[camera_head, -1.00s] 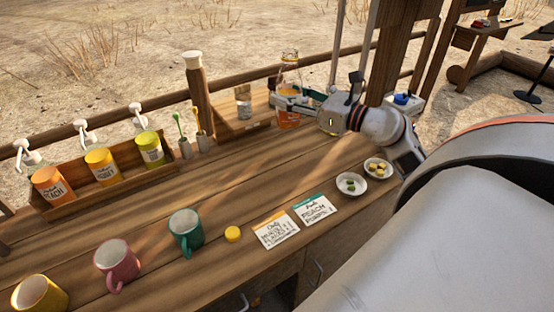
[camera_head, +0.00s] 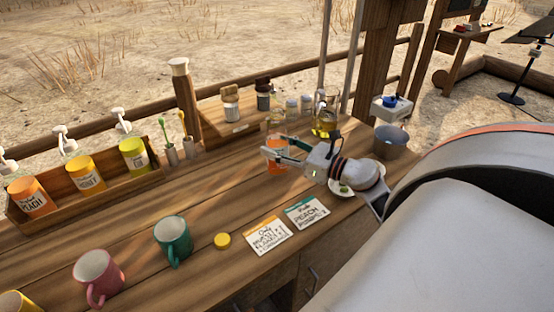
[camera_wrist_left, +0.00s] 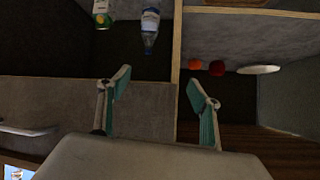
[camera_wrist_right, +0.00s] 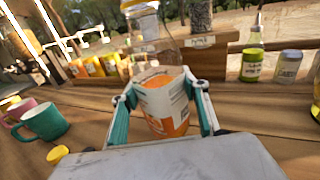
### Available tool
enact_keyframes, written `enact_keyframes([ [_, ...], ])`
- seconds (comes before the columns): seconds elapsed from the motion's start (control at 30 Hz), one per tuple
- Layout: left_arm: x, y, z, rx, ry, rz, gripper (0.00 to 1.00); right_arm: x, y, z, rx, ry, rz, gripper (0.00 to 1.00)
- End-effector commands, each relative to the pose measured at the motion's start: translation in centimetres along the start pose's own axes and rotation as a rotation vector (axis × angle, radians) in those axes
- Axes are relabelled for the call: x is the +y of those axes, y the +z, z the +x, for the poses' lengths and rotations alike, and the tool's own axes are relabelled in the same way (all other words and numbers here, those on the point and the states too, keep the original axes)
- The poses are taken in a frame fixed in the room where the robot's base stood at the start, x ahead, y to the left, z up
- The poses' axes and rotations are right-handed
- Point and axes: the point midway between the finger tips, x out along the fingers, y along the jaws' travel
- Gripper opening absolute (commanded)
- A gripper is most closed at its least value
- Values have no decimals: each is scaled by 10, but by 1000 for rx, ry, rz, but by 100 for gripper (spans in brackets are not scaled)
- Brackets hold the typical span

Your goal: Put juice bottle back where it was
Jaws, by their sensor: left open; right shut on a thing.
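The juice bottle (camera_head: 278,157) is clear with orange juice and a pale label. My right gripper (camera_head: 276,150) is shut on it over the wooden counter, in front of the small jar shelf. In the right wrist view the bottle (camera_wrist_right: 165,105) is upright between the two teal fingers (camera_wrist_right: 162,98). I cannot tell whether its base touches the counter. My left gripper is outside the head view. In the left wrist view it (camera_wrist_left: 160,92) is open and empty, facing a dark storage space.
The wooden shelf (camera_head: 238,130) behind holds several jars. A glass pitcher (camera_head: 325,122), a metal bucket (camera_head: 391,139) and a small plate (camera_head: 342,189) are near my right arm. Recipe cards (camera_head: 306,212), a yellow lid (camera_head: 222,240) and mugs (camera_head: 172,240) lie nearer.

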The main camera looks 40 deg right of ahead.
Motion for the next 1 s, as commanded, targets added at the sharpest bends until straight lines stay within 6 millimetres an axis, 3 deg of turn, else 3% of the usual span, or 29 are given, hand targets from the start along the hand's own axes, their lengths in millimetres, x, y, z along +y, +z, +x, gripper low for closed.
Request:
enact_keyframes([
  [0.3, 2, 10, 5, -4, 1, -1, 64, 0, -38, 0, -1, -1, 3, 13],
  [0.8, 2, 14, 7, -6, 1, -1, 64, 0, -44, 0, -2, 0, 0, 13],
  [0.83, 2, 14, 7, -6, 1, -1, 64, 0, -45, 0, 0, 0, 1, 47],
  [0.9, 2, 13, 7, -6, 1, -1, 64, 0, -44, 0, -1, 0, 1, 61],
  [1.0, 2, 13, 7, -6, 1, -1, 64, 0, -44, 0, -1, 0, 1, 61],
])
